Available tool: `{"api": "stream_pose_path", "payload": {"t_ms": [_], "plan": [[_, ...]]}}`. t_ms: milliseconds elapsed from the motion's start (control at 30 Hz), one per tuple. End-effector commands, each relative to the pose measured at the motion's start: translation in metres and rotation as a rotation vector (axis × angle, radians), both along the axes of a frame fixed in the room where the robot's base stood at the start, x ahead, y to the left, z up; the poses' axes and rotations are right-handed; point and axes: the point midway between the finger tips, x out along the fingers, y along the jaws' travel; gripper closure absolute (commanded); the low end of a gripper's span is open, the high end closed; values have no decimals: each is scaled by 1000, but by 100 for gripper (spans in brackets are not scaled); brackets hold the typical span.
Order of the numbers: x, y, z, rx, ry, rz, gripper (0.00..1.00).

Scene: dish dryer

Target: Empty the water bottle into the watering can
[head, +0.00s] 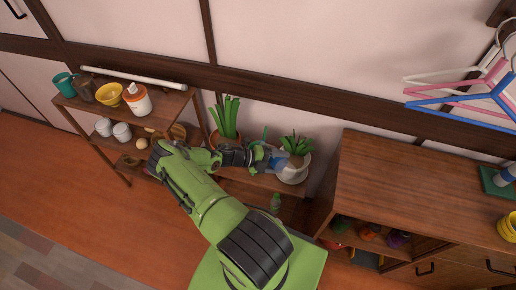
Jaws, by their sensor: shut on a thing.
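My gripper (264,159) is over the low plant shelf in the head view. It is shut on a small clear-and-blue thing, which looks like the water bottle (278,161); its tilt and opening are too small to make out. It is just left of a white pot (293,174) with a leafy plant. I cannot pick out the watering can for sure. A thin green shape (265,134) stands behind my gripper, and I cannot tell what it is. My green arm hides part of the shelf.
A tall plant (226,118) stands just left of my gripper. A wooden rack (160,107) with a teal cup (64,84), yellow bowl (109,94) and white bottle (137,99) is at left. A wooden cabinet (420,190) is at right. Hangers (475,88) hang above it.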

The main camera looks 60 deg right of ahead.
Motion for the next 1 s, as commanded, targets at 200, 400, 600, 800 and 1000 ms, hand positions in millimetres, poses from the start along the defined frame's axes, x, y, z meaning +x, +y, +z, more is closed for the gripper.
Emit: {"api": "stream_pose_path", "payload": {"t_ms": [200, 400, 600, 800, 1000], "plan": [[-3, 1, -23, -56, -96, -1, 68], [-5, 2, -32, -83, -145, -7, 68], [-5, 3, -45, -125, -214, -8, 68], [-6, 4, -53, -145, -251, -12, 68], [-6, 3, -57, -169, -286, -5, 68]]}}
